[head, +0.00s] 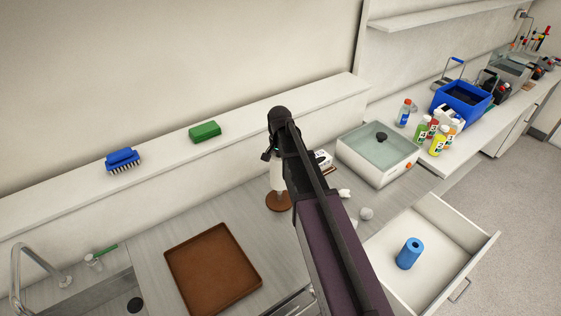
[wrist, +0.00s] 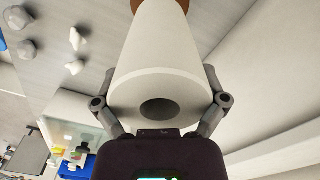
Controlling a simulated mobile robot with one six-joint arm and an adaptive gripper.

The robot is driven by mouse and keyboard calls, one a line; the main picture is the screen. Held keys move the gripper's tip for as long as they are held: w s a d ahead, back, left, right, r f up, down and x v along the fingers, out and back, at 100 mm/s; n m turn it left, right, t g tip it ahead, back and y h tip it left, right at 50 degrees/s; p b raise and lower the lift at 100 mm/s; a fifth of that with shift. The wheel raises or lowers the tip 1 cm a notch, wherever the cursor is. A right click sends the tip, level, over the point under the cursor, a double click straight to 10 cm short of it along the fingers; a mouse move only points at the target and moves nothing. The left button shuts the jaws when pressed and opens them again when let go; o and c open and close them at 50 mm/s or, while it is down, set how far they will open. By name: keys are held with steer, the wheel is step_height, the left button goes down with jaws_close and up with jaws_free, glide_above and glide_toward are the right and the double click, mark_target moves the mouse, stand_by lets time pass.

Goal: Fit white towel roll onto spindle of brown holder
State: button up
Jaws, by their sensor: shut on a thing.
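The white towel roll (wrist: 155,50) is between the two fingers of my gripper (wrist: 160,88), which is shut on it. The near end of the roll shows a dark round core hole (wrist: 159,108), and no spindle tip shows in it. The brown holder (head: 278,203) stands on the grey counter, and its base also shows at the top of the wrist view (wrist: 148,4). In the head view the white roll (head: 276,181) appears upright above the holder's base, partly hidden by my arm. The spindle is hidden. I cannot tell whether the roll touches the base.
A brown tray (head: 168,259) lies to the left. A lidded white appliance (head: 378,155) and crumpled white pieces (head: 366,213) are to the right. An open drawer (head: 440,224) holds a blue roll (head: 410,253). The wall ledge (head: 270,116) behind carries a green sponge (head: 205,131) and blue brush (head: 123,159).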

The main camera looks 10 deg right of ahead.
mark_target(280, 177)
steer(key=shift+f+b, duration=4.25)
steer(key=shift+f, duration=0.1)
stand_by(2.7)
steer(key=shift+r, duration=0.1)
steer(key=o, duration=1)
steer(key=shift+c, duration=0.2)
steer(key=shift+r, duration=0.1)
